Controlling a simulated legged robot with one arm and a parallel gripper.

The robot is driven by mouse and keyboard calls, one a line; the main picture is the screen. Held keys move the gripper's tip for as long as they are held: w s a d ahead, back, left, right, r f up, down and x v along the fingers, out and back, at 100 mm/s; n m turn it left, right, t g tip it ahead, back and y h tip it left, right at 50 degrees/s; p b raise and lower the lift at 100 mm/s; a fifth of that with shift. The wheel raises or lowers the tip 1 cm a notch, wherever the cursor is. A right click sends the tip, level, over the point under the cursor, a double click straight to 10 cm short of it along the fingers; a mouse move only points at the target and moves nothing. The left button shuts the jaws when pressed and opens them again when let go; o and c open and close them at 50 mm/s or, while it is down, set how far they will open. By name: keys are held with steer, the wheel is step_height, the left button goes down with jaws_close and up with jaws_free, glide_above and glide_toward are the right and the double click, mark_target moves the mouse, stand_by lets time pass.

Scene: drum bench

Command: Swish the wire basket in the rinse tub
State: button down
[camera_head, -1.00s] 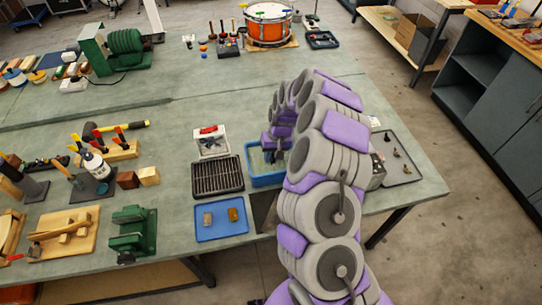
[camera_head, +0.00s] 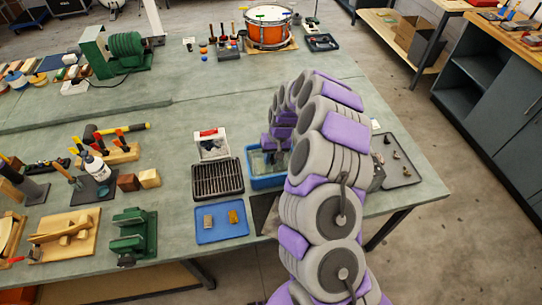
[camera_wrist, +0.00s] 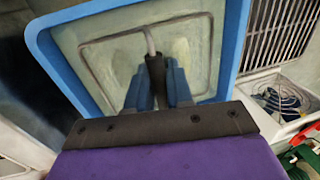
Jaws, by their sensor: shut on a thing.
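The blue rinse tub (camera_head: 268,185) stands near the bench's front edge, left of my arm; its blue rim also fills the top of the wrist view (camera_wrist: 238,45). My gripper (camera_wrist: 157,68) is shut on the upright handle (camera_wrist: 150,40) of the wire basket. The basket's thin rectangular wire frame (camera_wrist: 84,58) shows inside the tub, over a pale greenish bottom. How deep the basket sits is hard to tell. In the head view my gripper (camera_head: 270,150) is over the tub, partly hidden by my arm, and the basket cannot be made out.
A black slatted rack (camera_head: 217,179) stands close left of the tub. A white bin (camera_head: 211,145) is behind the rack. A blue tray (camera_head: 221,233) with two small blocks lies in front. A grey tray (camera_head: 408,178) with small parts lies right of my arm.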

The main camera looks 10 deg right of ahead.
steer(key=shift+f, duration=0.5)
steer(key=shift+r, duration=0.2)
steer(key=shift+r+p, duration=0.35)
steer(key=shift+r, duration=0.6)
steer(key=shift+f, duration=0.2)
steer(key=shift+f+b, duration=0.3)
steer(key=shift+f, duration=0.7)
steer(key=shift+r, duration=0.2)
